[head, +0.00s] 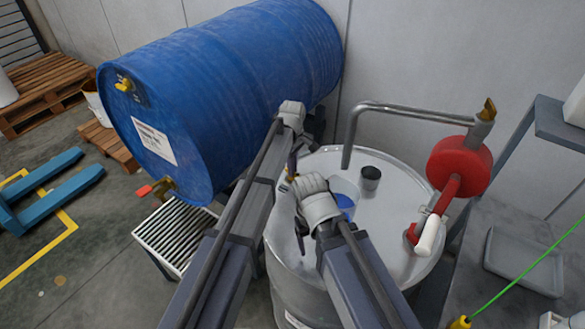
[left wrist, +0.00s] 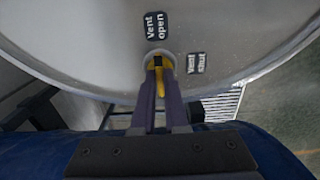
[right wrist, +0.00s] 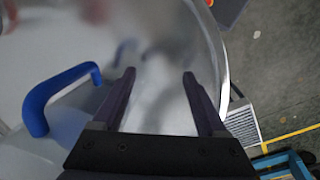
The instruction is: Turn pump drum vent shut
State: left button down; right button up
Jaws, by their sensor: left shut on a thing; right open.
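The pump drum (head: 395,215) is a pale metal drum with a bent pipe and red pump on top. At its lid's edge is a small yellow vent handle (left wrist: 159,82), between the fingers of my left gripper (left wrist: 160,88); that gripper is shut on it. A "Vent open" label (left wrist: 156,26) is above the vent in the left wrist view, and a "Vent shut" label (left wrist: 196,63) is to its right. My right gripper (right wrist: 160,80) is open and empty over the lid.
A blue drum (head: 220,90) lies on its side to the left, above a slatted grate (head: 175,238). The red pump (head: 458,164) stands at the lid's right.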

pick_arm(q)
jog(key=shift+m, duration=0.3)
jog(key=m, duration=0.8)
jog(key=shift+m, duration=0.3)
jog(key=m, duration=0.4)
jog(key=shift+m, duration=2.5)
jog(key=c, duration=0.9)
grip_release()
jog(key=shift+c, duration=0.2)
